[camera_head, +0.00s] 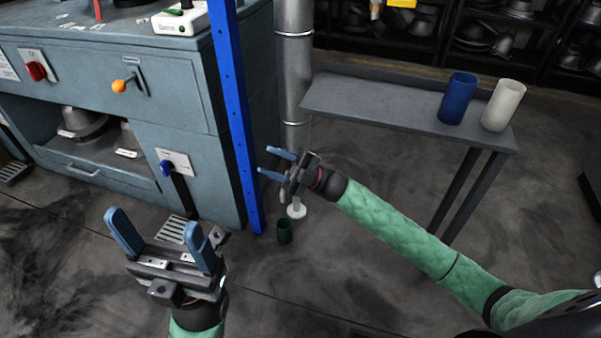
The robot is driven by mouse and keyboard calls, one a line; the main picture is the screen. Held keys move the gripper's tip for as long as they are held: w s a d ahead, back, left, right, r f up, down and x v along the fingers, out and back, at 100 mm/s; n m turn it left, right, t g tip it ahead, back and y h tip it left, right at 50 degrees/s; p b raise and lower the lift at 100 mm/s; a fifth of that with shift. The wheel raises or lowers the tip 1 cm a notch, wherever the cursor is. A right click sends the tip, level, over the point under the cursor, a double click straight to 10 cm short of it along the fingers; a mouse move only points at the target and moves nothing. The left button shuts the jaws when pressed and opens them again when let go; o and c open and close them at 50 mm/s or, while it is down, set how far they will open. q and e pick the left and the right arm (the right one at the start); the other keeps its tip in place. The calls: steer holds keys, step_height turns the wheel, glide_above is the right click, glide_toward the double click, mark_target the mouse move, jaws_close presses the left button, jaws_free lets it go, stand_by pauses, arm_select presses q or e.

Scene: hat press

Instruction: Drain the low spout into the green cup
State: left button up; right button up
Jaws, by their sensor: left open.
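The dark green cup (285,231) stands on the floor near the foot of the blue post. A white round piece (297,210) shows just above and right of the cup, below the grey vertical pipe (294,75); I cannot tell whether it is the low spout. My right gripper (267,160) is open and empty, pointing left in front of the pipe's lower part and hiding some of it. My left gripper (154,220) is open and empty, in front of the press cabinet, left of the green cup.
The blue-grey cabinet (180,100) carries a blue-handled lever (168,168), an orange-knobbed lever (119,86) and a red knob (37,70). The blue post (236,120) stands at its corner. A grey side table (370,101) holds a blue cup (457,98) and a white cup (503,105).

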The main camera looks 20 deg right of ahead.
steer(key=w+d+f+m+t+h, duration=0.3)
steer(key=w+d+f+m+h, duration=0.35)
steer(key=f, duration=0.65)
steer(key=w+d+f+m+t+h, duration=0.3)
steer(key=w+d+f+m, duration=0.45)
steer(key=d+f, duration=0.45)
steer(key=w+a+m, duration=0.1)
steer(key=w+a+m+b, duration=0.1)
steer(key=a, duration=0.1)
steer(key=w+a+m+b, duration=0.1)
steer(key=a, duration=0.1)
steer(key=shift+w+f, duration=0.4)
steer(key=shift+x, duration=0.85)
jaws_close()
